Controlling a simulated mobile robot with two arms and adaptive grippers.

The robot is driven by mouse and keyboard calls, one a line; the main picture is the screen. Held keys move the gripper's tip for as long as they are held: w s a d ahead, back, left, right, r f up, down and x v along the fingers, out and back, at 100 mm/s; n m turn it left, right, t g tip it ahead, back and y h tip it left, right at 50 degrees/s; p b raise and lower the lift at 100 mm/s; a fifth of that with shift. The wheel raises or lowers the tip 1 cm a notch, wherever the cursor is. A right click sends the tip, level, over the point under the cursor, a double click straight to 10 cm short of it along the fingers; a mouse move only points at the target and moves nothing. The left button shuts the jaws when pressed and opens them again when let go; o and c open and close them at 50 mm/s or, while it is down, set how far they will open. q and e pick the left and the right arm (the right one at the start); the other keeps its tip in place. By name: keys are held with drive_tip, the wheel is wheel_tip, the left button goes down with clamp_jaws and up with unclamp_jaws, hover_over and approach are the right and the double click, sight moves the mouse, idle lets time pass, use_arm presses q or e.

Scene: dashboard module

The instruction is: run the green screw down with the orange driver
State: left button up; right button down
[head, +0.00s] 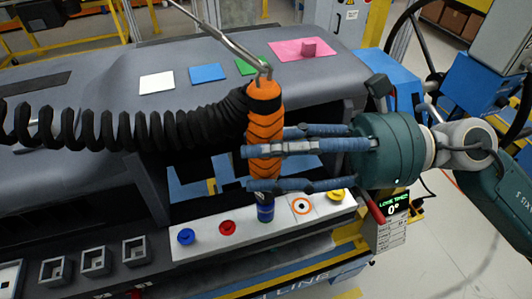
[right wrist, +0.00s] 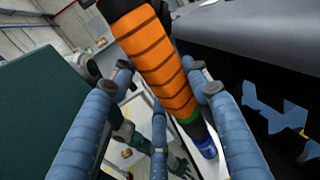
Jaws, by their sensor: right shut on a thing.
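The orange driver (head: 264,120) stands nearly upright, with a dark lower end and a blue tip (head: 265,212) over the white screw strip (head: 205,243). My right gripper (head: 250,168) comes from the right and is shut on the driver's ribbed body, which also shows between its fingers in the right wrist view (right wrist: 160,65). A green band (right wrist: 189,118) shows near the driver's lower end there; I cannot tell whether it belongs to the driver. I cannot make out the green screw; the driver covers part of the strip. My left gripper is out of view.
On the strip are a blue screw (head: 186,236), a red screw (head: 228,228), an orange-ringed mark (head: 302,206) and a yellow screw (head: 336,195). A black coiled hose (head: 120,128) runs left from the driver's top. A display (head: 393,207) reads 0°.

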sight(280, 123)
drive_tip(key=b, duration=0.2)
drive_tip(key=shift+f+b, duration=0.3)
idle(2.8)
drive_tip(key=shift+r+p, duration=1.7)
drive_tip(key=shift+r, duration=1.4)
